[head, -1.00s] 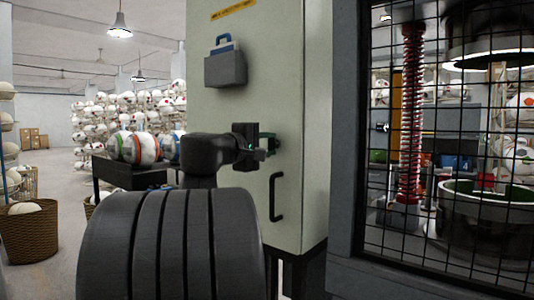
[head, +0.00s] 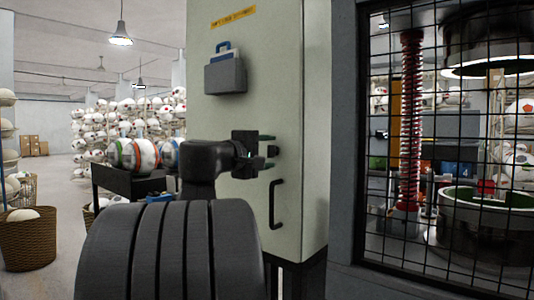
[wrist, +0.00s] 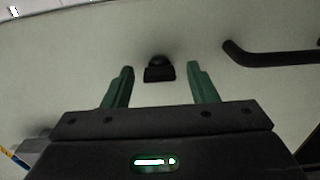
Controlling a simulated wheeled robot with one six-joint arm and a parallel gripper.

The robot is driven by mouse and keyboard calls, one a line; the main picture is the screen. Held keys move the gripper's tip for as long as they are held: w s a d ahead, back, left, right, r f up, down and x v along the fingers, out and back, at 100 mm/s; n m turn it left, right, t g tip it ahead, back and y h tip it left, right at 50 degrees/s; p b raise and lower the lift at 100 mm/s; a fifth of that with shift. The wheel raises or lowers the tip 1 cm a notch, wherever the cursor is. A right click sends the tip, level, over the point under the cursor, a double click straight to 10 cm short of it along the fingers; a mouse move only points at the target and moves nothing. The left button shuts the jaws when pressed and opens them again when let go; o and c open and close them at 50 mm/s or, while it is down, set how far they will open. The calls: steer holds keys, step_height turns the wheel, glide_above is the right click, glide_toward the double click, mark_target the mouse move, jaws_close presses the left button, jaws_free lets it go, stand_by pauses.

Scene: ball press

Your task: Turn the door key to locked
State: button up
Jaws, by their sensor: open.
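The door key shows as a small dark piece (wrist: 159,69) on the pale cabinet door (wrist: 90,50) in the wrist view, with a rounded part against a wider block. In the head view it is a small dark spot (head: 275,151) above the door handle. My gripper (wrist: 160,84) is open, with one green finger on each side of the key and visible gaps to both. In the head view my gripper (head: 268,151) is close to the door, its fingers one above the other. Nothing is held. I cannot tell the key's lock position.
A dark bar handle (head: 276,203) sticks out of the door below the key; it also shows in the wrist view (wrist: 270,54). A grey holder (head: 226,78) hangs higher on the door. A mesh guard (head: 450,150) stands right. Balls lie on a black table (head: 120,180) at left.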

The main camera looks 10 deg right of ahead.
steer(key=v, duration=1.3)
steer(key=shift+s+a+p, duration=0.2)
steer(key=shift+a+p, duration=0.05)
steer(key=shift+p, duration=0.15)
steer(key=b+x, duration=0.1)
steer(key=x, duration=1.3)
steer(key=shift+a, duration=0.1)
